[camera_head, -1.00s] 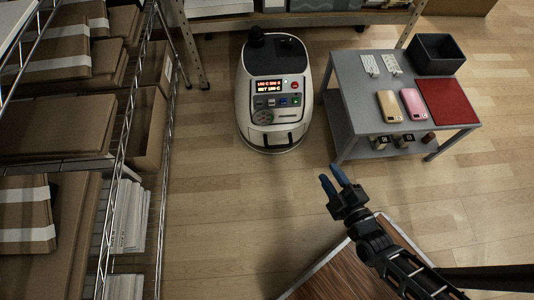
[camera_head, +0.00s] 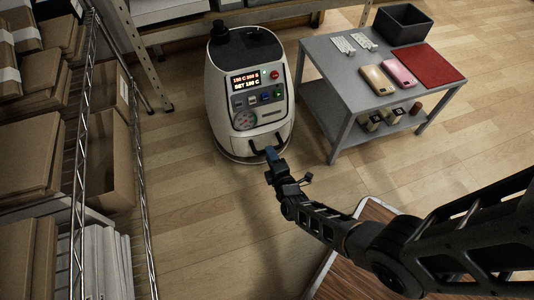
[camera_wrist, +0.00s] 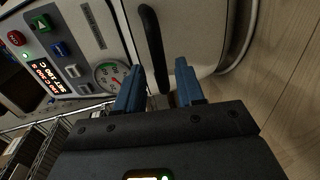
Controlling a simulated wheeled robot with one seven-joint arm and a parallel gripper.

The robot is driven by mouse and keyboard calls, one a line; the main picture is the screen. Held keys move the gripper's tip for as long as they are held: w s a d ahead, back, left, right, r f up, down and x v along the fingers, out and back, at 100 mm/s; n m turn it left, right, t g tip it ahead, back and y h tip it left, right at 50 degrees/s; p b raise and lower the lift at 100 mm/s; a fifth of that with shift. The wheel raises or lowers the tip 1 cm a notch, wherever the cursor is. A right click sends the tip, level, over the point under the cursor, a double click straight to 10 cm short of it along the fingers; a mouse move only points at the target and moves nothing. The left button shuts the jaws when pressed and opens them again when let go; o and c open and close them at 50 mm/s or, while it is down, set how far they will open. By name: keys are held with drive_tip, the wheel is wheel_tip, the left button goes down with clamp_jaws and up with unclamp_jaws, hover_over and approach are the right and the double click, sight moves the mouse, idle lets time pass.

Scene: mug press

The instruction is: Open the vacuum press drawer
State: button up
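The vacuum press (camera_head: 248,95) is a white rounded machine standing on the floor, with a lit display, buttons and a gauge on its front. Its drawer (camera_wrist: 180,30) is low on the front and looks closed. The drawer's dark bar handle (camera_wrist: 152,48) shows in the wrist view just beyond my fingertips and roughly in line with the gap between them. My gripper (camera_head: 271,153) is at the lower front of the press. In the head view my gripper partly hides the handle.
A grey table (camera_head: 325,65) right of the press holds two phone cases, a red mat (camera_head: 426,68) and a black bin (camera_head: 402,24). A wire shelf with cardboard boxes (camera_head: 108,150) stands at left. Floor in front of the press is mostly clear.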

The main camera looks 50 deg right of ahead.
drive_tip(key=shift+b+x, duration=0.75)
drive_tip(key=shift+x, duration=0.95)
drive_tip(key=shift+c, duration=0.5)
clamp_jaws()
